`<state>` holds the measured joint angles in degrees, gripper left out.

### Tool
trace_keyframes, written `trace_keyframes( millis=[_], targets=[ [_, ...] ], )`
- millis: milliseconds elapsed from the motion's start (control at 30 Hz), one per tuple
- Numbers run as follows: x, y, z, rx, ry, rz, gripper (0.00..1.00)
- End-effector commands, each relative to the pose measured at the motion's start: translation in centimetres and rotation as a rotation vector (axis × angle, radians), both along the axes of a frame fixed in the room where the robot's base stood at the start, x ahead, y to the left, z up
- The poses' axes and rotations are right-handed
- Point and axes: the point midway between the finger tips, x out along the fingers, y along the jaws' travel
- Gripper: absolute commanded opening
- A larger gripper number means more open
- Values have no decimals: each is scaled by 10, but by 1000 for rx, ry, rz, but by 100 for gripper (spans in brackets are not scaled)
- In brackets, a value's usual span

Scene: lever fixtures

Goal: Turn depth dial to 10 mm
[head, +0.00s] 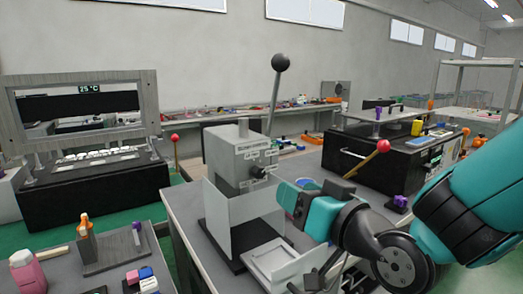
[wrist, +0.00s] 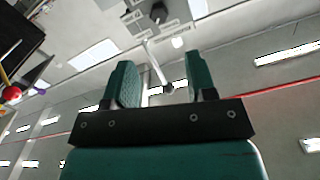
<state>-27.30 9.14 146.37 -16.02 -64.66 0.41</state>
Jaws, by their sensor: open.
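A grey box fixture (head: 238,150) stands on the bench, with small white labels on its front and a long lever with a dark ball (head: 280,62) rising from it. A dark round knob (head: 257,171) sits among the labels, likely the depth dial; its setting is too small to read. In the wrist view a dark knob (wrist: 158,12) shows at the top edge, beyond the fingertips. My gripper (wrist: 160,80) is open and empty, with a green finger on each side. In the head view its teal end is just right of the fixture; its fingertips are hard to make out.
A clear panel (head: 235,215) stands before the fixture, and a pale tray (head: 280,262) lies in front. A red-ball lever (head: 383,146) rises behind my arm from a black machine (head: 365,155).

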Motion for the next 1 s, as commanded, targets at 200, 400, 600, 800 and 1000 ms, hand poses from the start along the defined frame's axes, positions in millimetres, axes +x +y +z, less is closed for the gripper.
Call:
trace_keyframes(
  millis=[200,400,600,800,1000],
  targets=[
    [20,13,5,-1,7,1,51],
    [46,31,7,0,4,-1,51],
    [73,49,6,-1,2,0,51],
    [89,61,4,0,1,0,51],
    [96,65,1,1,1,-1,51]
  ],
)
